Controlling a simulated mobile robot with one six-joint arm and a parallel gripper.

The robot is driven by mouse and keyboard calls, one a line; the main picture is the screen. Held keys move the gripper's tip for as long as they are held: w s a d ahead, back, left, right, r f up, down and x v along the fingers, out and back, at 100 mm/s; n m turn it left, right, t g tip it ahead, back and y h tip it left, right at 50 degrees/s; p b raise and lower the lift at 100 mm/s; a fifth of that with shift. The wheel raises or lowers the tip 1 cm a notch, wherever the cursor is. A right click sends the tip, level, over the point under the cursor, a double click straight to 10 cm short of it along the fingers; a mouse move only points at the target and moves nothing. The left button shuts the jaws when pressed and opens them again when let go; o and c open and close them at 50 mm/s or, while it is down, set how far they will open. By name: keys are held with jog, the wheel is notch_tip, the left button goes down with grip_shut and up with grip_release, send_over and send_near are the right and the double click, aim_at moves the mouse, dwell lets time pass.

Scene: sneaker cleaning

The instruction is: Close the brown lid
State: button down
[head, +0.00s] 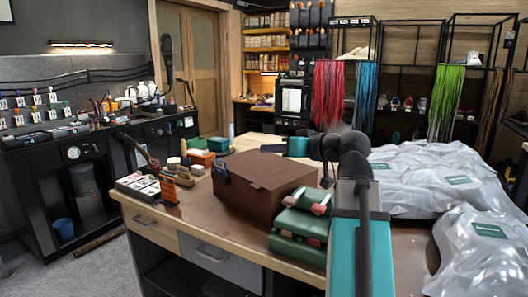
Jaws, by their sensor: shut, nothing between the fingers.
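The brown box (245,198) stands on the workbench, left of my upright arm link. Its brown lid (265,169) lies down over the top, flat or nearly so. I see no clear gap between lid and box from here. A small latch or clasp shows on the box's left side. My gripper (270,148) is shut and empty, a small dark shape just behind the lid's far edge. I cannot tell whether it touches the lid.
Green cases (300,226) with pinkish parts stand close in front of the box. A white tray (140,187), an orange container (202,158) and small items lie to its left. Grey plastic-wrapped bundles (425,183) fill the right side.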

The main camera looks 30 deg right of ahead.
jog(key=v, duration=0.7)
jog(key=shift+s, duration=0.3)
jog(key=shift+a, duration=0.15)
